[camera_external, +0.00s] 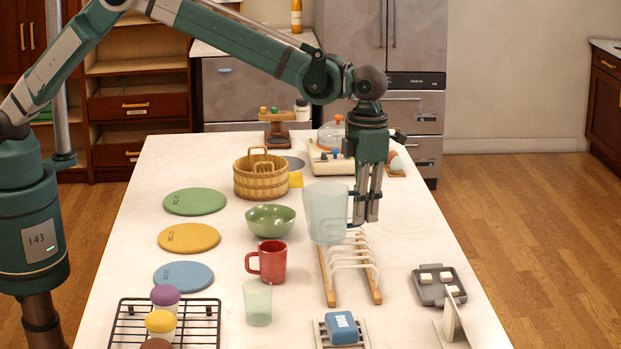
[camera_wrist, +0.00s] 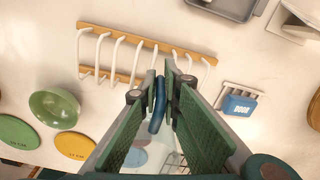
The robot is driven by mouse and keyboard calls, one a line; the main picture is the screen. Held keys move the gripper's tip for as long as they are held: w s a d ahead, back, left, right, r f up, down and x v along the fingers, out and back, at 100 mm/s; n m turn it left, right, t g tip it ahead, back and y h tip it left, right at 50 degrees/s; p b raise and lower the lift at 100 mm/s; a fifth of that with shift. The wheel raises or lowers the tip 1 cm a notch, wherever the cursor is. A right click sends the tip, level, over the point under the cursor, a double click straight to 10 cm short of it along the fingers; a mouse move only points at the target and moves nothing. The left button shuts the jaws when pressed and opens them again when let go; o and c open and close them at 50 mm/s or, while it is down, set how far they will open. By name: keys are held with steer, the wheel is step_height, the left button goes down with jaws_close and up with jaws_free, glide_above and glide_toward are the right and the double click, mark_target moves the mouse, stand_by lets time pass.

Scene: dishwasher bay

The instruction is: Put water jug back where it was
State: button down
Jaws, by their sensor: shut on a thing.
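The water jug (camera_external: 325,215) is a pale blue, translucent vessel. It is held upright above the table, just behind and left of the wooden rack with white prongs (camera_external: 333,293). My gripper (camera_external: 362,220) points down at the jug's right side and is shut on it. In the wrist view, my gripper (camera_wrist: 160,88) closes around a blue upright part that looks like the jug's handle (camera_wrist: 158,112). Much of the jug is hidden there by the fingers. A clear green-tinted cup (camera_external: 257,303) stands on the table at the front.
A red mug (camera_external: 268,262), green bowl (camera_external: 270,221) and woven basket (camera_external: 262,176) stand left of the jug. Green (camera_external: 195,202), yellow (camera_external: 189,238) and blue (camera_external: 183,277) discs lie further left. A blue box (camera_external: 342,328) and grey tray (camera_external: 439,286) are at the front right.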

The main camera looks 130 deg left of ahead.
steer(key=s+a+n, duration=0.9)
steer(key=s+a, duration=2.5)
steer(key=a, duration=0.1)
steer(key=shift+s+a+b, duration=0.35)
steer(key=shift+s+a, duration=0.05)
step_height(320, 180, down, 6)
steer(key=shift+f, duration=0.15)
steer(key=shift+f+p, duration=0.35)
steer(key=shift+f, duration=1.55)
steer(key=shift+f, duration=0.15)
steer(key=c, duration=2.6)
jaws_free()
steer(key=shift+o, duration=0.2)
